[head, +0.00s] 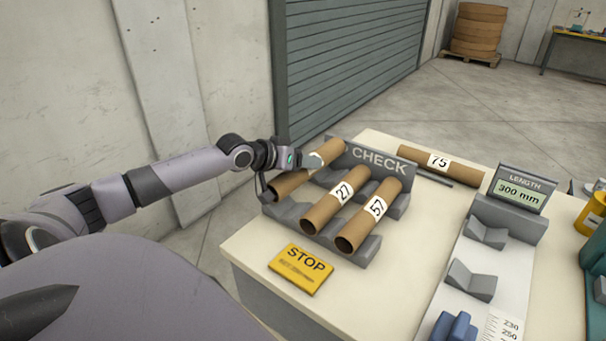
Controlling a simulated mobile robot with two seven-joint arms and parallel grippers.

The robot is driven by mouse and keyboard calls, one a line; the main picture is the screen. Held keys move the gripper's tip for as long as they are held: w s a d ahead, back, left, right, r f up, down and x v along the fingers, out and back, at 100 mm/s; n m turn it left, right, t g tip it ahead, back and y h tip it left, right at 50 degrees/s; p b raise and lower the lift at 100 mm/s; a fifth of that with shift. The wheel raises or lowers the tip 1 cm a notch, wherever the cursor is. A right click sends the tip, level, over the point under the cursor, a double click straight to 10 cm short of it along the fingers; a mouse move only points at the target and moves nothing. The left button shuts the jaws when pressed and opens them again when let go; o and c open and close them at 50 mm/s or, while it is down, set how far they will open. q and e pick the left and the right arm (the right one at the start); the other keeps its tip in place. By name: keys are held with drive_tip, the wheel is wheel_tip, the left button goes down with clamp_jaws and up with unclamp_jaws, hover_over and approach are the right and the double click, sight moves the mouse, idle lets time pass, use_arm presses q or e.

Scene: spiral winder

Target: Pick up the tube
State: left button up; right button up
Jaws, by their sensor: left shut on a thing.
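Several brown cardboard tubes are on the white table. The leftmost tube (287,186) lies at the left of the grey CHECK rack, its white label mostly hidden by my gripper. My left gripper (312,163) reaches in from the left and is shut on this tube around its middle. I cannot tell whether the tube is clear of the rack. The tube labelled 27 (326,210) and the tube labelled 57 (361,229) lie side by side in the rack's cradles. The tube labelled 75 (462,166) lies behind the rack. My right gripper is not in view.
The grey CHECK rack (372,158) has a raised back plate. A yellow STOP sign (301,268) lies at the table's front left. A measuring stand with a LENGTH display reading 300 mm (519,190) is on the right. Bare table (414,262) lies between rack and stand.

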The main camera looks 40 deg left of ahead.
use_arm(q)
wheel_tip(320, 180, up, 15)
drive_tip(key=shift+f, duration=0.1)
idle(0.3)
